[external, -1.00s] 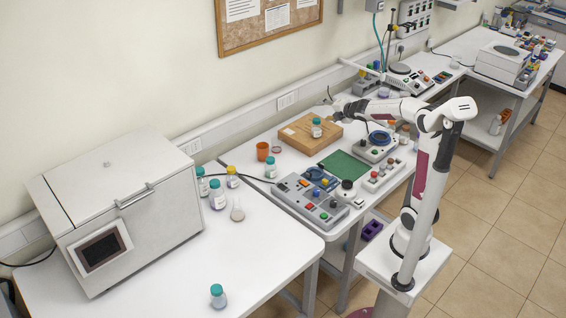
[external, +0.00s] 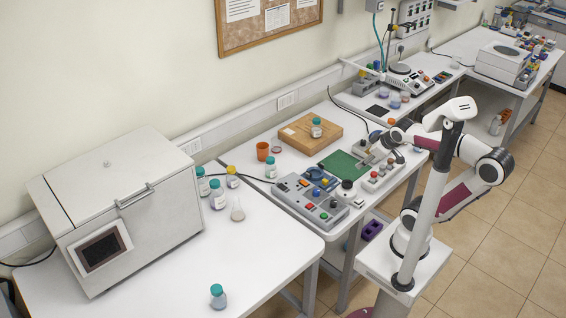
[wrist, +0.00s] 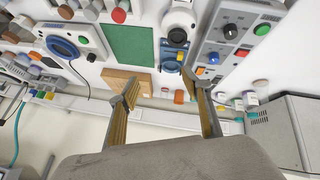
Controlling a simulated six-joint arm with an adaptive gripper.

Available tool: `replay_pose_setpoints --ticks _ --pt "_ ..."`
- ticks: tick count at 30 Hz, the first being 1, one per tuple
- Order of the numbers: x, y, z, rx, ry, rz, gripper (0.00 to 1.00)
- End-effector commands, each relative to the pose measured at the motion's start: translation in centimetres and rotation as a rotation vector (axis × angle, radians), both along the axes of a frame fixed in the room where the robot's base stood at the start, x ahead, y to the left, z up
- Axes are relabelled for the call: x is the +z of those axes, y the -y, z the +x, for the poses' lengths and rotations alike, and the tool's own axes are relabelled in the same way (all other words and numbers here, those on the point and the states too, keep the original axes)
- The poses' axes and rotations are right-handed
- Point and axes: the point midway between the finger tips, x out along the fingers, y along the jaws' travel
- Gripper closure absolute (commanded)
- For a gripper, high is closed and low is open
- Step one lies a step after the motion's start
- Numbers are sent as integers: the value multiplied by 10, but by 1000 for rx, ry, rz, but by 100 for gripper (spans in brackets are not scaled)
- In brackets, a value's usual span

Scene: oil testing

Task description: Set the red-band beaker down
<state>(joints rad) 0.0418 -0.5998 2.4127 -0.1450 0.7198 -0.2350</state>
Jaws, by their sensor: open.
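My gripper (external: 370,157) hangs in front of the green mat and the small control boxes. Its two fingers are wide apart and empty in the wrist view (wrist: 165,90). Several small glass beakers (external: 394,103) stand upright near the back of the bench, on the white surface beside a dark square pad (external: 377,110). They are apart from my gripper. Their bands are too small to read, so I cannot tell which is the red-band beaker.
A green mat (external: 336,160), a wooden block (external: 296,141) with a jar on it, an orange cup (external: 262,151) and a grey control panel (external: 300,197) occupy the middle bench. A large white machine (external: 110,200) stands left.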

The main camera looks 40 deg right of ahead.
Motion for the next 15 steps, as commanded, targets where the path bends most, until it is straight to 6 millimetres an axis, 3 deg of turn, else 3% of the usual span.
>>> replay_pose_setpoints --ticks 3,6,10,15 --pt "-12 -16 -33 -87 -36 116 52" --pt "-21 -27 -53 -144 -65 191 52" --pt "-27 -35 -69 -189 -91 247 52" --pt "-30 -38 -74 -205 -101 266 52"
